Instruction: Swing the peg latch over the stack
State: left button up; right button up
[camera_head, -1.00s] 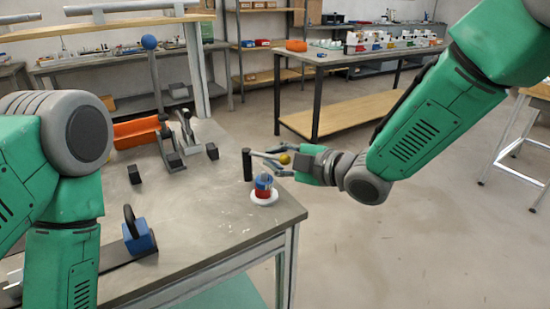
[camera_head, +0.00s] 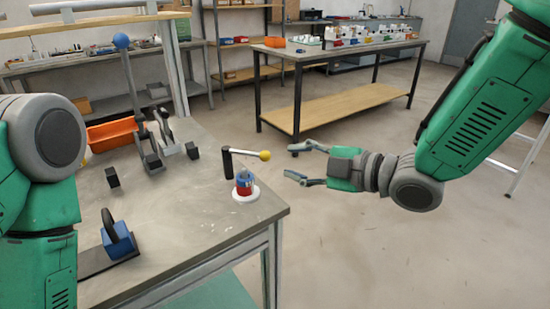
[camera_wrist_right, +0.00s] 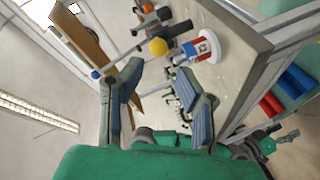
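The peg latch is a black post (camera_head: 228,163) with a thin arm ending in a yellow knob (camera_head: 265,155). The knob also shows in the right wrist view (camera_wrist_right: 158,46). The stack (camera_head: 244,183) of blue and red parts stands upright on a white round base beside the post. In the head view the latch arm crosses above the stack's top; whether it lies directly over it I cannot tell. My right gripper (camera_head: 299,161) is open and empty, right of the knob and apart from it. It shows in the wrist view (camera_wrist_right: 162,82). My left gripper is out of view.
The grey workbench (camera_head: 180,215) carries a blue block with a black ring (camera_head: 117,240), an orange bin (camera_head: 112,133) and a lever with a blue ball (camera_head: 121,41). Another table (camera_head: 340,54) stands behind. The floor right of the bench is open.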

jog(key=shift+s+d+r, duration=0.1)
jog(key=shift+s+d, duration=0.3)
jog(key=shift+d, duration=0.05)
